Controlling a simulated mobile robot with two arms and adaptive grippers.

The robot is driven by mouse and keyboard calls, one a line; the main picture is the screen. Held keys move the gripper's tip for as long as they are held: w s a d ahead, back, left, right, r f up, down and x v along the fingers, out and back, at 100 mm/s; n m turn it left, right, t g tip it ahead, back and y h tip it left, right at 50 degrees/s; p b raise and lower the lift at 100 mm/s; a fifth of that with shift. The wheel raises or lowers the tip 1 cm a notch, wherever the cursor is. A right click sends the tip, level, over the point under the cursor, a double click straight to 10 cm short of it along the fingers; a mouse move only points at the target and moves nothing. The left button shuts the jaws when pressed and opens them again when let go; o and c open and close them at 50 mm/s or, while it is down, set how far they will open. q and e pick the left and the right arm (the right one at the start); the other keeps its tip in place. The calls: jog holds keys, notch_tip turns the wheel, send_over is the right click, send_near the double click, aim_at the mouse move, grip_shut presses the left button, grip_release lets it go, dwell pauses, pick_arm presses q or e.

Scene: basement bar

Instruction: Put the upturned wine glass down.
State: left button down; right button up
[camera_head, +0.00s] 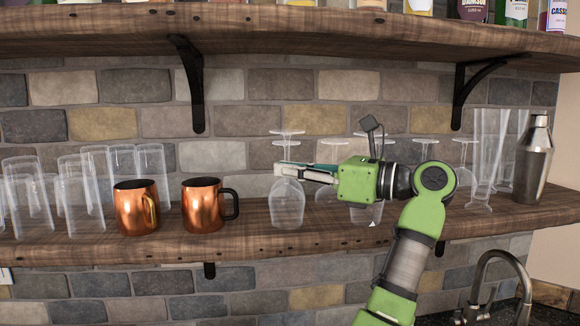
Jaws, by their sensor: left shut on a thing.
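The upturned wine glass (287,207) is clear, with its bowl down and its round foot at the top. My left gripper (281,171) is shut on its stem from the right side. The glass is upright over the lower wooden shelf (255,236), near its front edge. I cannot tell whether its rim touches the wood. A second round foot shows close to the first, so another glass may stand behind. My right gripper is not in view.
More upturned glasses (463,152) stand behind my arm. Two copper mugs (203,206) and several clear tumblers (80,195) stand left. A steel shaker (535,160) stands at right. An upper shelf (300,28) with bottles hangs above; a tap (500,262) is below.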

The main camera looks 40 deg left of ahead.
pick_arm(q)
jog(key=shift+f, duration=0.2)
jog(key=shift+s+d+f, duration=0.1)
jog(key=shift+f, duration=0.05)
jog(key=c, duration=2.2)
grip_release()
